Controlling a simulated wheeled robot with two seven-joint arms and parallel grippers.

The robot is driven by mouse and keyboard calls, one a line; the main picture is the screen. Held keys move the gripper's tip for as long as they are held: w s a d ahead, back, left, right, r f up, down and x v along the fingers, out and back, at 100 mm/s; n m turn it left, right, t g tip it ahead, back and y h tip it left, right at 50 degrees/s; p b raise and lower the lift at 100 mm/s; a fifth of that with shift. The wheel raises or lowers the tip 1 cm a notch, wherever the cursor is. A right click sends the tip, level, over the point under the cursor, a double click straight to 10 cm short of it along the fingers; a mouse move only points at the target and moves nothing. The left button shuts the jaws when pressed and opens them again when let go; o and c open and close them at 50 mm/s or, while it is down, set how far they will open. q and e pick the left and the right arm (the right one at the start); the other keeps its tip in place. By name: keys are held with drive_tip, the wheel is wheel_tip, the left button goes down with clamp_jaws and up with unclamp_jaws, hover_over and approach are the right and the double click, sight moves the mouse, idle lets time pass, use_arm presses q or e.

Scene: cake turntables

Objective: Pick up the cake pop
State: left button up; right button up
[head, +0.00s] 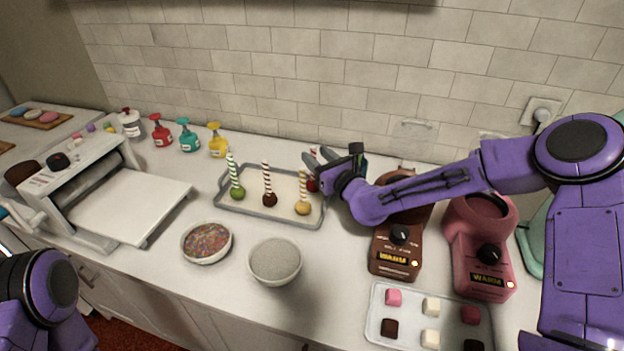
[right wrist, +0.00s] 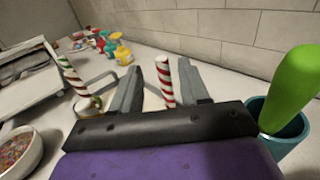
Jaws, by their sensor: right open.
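A grey-rimmed tray (head: 228,207) holds several cake pops standing on striped sticks. They are a green one (head: 237,192), a dark brown one (head: 269,198), a yellow one (head: 303,206) and a red one (head: 312,186). My right gripper (head: 317,157) is open at the tray's back right, by the red pop. In the right wrist view, a red-and-white striped stick (right wrist: 166,83) stands between the spread fingers (right wrist: 160,75), not visibly gripped. Its pop is hidden behind the gripper body. My left gripper is out of view.
Brown (head: 393,255) and pink (head: 482,262) warmers stand right of the tray, near a tray of cubes (head: 377,300). Bowls of sprinkles (head: 206,242) and grey grains (head: 275,260) stand in front. A roller machine (head: 88,185) is left, bottles (head: 189,136) behind.

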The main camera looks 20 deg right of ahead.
drive_tip(key=x, duration=0.1)
drive_tip(key=p+x, duration=0.1)
drive_tip(key=x, duration=0.2)
drive_tip(key=shift+w+d+f+p, duration=0.2)
drive_tip(key=shift+w+f+p, duration=0.05)
drive_tip(key=shift+w+p, duration=0.05)
drive_tip(key=shift+w+a, duration=0.15)
clamp_jaws()
drive_tip(key=shift+r, duration=0.15)
